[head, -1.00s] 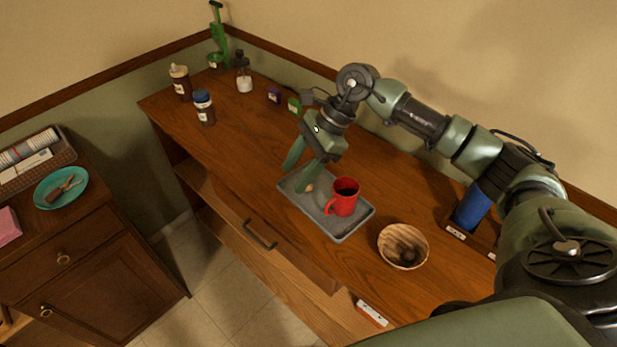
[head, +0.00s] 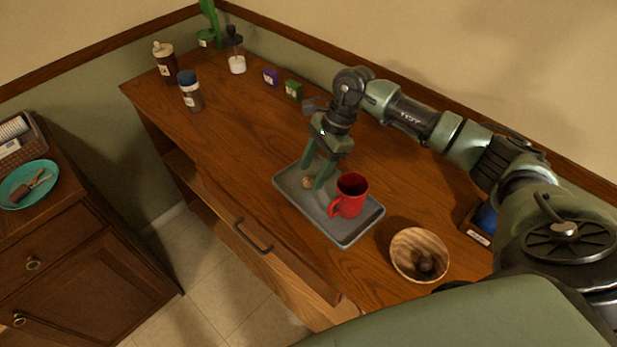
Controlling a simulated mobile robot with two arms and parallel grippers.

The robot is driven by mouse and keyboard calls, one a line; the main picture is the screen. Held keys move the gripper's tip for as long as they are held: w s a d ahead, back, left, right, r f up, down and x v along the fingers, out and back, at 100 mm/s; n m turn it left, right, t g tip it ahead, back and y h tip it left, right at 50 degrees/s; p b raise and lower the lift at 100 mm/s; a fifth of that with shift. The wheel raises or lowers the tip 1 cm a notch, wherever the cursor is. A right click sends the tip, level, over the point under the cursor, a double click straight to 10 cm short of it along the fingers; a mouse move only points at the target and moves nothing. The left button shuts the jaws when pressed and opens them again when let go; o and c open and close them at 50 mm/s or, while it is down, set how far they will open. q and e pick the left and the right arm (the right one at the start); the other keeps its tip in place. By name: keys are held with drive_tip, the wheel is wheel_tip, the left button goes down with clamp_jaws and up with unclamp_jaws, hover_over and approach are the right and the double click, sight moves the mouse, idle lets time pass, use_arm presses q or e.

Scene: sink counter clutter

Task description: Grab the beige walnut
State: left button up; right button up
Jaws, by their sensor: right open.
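The beige walnut (head: 308,182) is a small tan lump on the grey tray (head: 345,238), left of the red mug (head: 350,196). My right gripper (head: 313,177) points down over the tray with its green fingers apart. The walnut shows at the fingertips, seemingly between them; I cannot tell whether they touch it. The right finger partly hides the tray between the walnut and the mug. My left gripper is not in view.
The red mug stands close to the right finger. A wooden bowl (head: 405,243) with a dark round thing inside is right of the tray. The counter left of the tray is clear.

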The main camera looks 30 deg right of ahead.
drive_tip(key=shift+x, duration=1.45)
drive_tip(key=shift+w, duration=0.15)
clamp_jaws()
drive_tip(key=shift+r, duration=0.15)
